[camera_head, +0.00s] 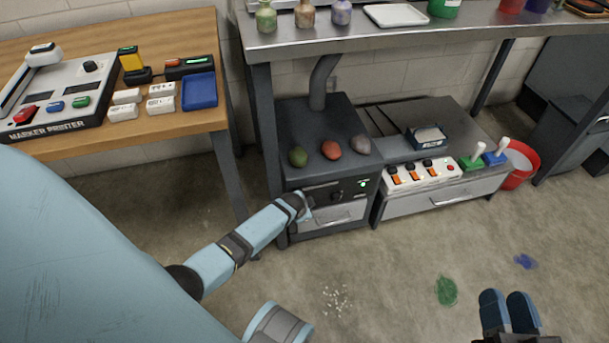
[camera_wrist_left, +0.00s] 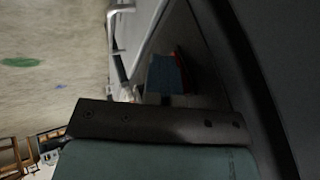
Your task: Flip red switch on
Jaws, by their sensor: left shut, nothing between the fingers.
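A white control panel (camera_head: 423,175) stands on the low cabinet, with several orange-red switches (camera_head: 413,176), black knobs and a red light or button (camera_head: 450,168). I cannot tell which is the red switch. My left gripper (camera_head: 307,213) is shut and empty at the front of the dark furnace (camera_head: 327,188), left of the panel; its tips are small and partly hidden. In the left wrist view, a blue piece with a red edge (camera_wrist_left: 166,74) shows in shadow; I cannot tell what it is. My right gripper (camera_head: 508,305) hangs over the floor, its blue fingers side by side.
A green rock (camera_head: 298,156), a red rock (camera_head: 331,149) and a grey rock (camera_head: 360,144) lie on the furnace. Green and blue handled blocks (camera_head: 471,161) sit right of the panel, before a red bucket (camera_head: 520,165). A marker printer (camera_head: 55,90) is on the wooden table.

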